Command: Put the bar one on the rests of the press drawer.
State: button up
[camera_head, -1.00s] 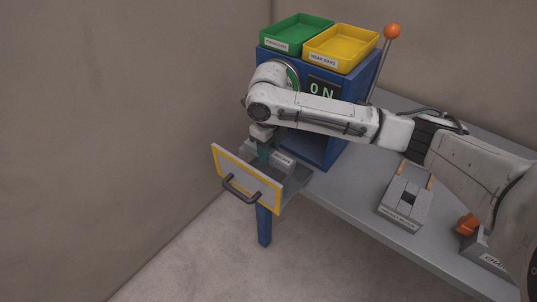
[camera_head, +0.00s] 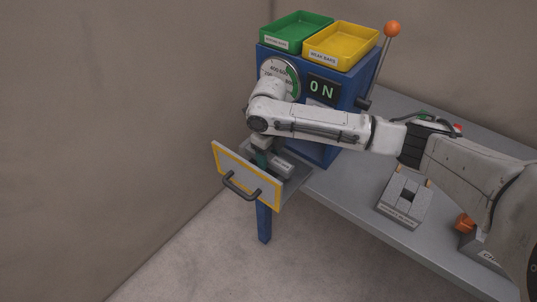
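The press drawer (camera_head: 246,177), with a yellow-edged front and dark handle, stands pulled out of the blue press (camera_head: 318,150). A grey labelled block (camera_head: 283,166) shows inside it. My gripper (camera_head: 262,160) points down into the drawer behind its front panel. Its fingertips are hidden by the panel, so I cannot tell whether it is open or shut. Bar one is not visible; whether it is in my gripper or in the drawer cannot be seen.
The press carries a round dial (camera_head: 279,78), an ON display (camera_head: 322,89) and an orange-knobbed lever (camera_head: 392,29). Green (camera_head: 297,32) and yellow (camera_head: 341,46) trays sit on top. A grey slotted block (camera_head: 404,200) and an orange part (camera_head: 464,222) stand on the bench (camera_head: 345,190).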

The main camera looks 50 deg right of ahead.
jog(key=shift+o, duration=0.6)
